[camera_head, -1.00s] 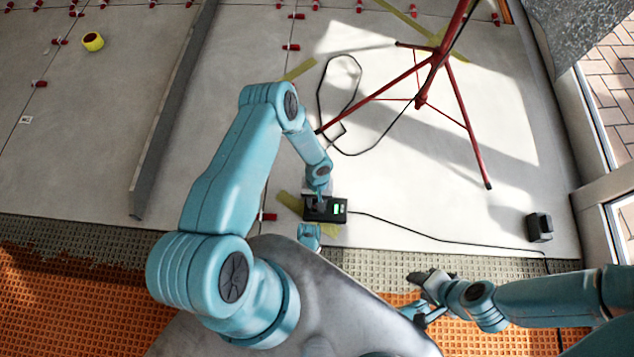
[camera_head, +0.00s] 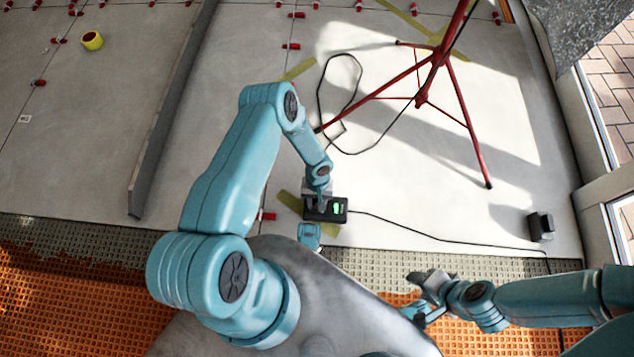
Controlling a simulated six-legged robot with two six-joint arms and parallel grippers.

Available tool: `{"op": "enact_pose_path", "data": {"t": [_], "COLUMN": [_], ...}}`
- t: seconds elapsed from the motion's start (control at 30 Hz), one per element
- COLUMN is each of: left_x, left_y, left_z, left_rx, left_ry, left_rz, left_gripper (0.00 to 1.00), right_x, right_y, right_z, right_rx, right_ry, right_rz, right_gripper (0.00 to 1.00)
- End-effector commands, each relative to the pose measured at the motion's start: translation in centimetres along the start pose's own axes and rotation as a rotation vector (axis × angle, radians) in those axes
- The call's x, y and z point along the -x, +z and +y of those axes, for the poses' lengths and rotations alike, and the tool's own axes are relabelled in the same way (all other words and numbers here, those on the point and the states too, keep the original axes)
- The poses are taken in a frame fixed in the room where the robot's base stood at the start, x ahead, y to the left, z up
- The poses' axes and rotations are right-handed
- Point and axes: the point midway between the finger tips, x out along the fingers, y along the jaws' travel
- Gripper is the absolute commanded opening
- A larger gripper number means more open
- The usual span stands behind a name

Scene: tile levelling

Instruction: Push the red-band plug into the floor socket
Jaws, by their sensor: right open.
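A black box with a lit green patch (camera_head: 338,208) lies on the pale tiles in the middle; I take it to be the floor socket. My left gripper (camera_head: 319,197) reaches down onto its left part. The gripper is small and seen from above, so I cannot tell whether its fingers are open or shut, or touching the box. I cannot make out the red-band plug; it may be hidden under the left gripper. My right gripper (camera_head: 424,288) is open at the lower right, over the orange mat, well apart from the box.
A red tripod (camera_head: 420,100) stands behind the box, with a looped black cable (camera_head: 321,95). Another cable (camera_head: 430,235) runs right from the box. A black cube (camera_head: 540,227) stands at right. A long grey bar (camera_head: 170,110), a yellow roll (camera_head: 92,41) and several red clips lie left and behind.

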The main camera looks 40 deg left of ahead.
Motion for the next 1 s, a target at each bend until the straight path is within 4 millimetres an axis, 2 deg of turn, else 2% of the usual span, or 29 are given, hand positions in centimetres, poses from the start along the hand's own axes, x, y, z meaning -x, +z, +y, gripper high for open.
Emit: {"op": "enact_pose_path", "data": {"t": [1.0], "left_x": [-0.62], "left_y": [-0.14], "left_z": [0.0], "left_rx": [0.0], "left_ry": [0.0], "left_rz": [0.0], "left_gripper": [0.06], "right_x": [-0.53], "right_y": [0.0], "right_z": [0.19], "right_rx": [0.0], "right_ry": [0.0], "right_rz": [0.0], "right_gripper": [0.49]}}
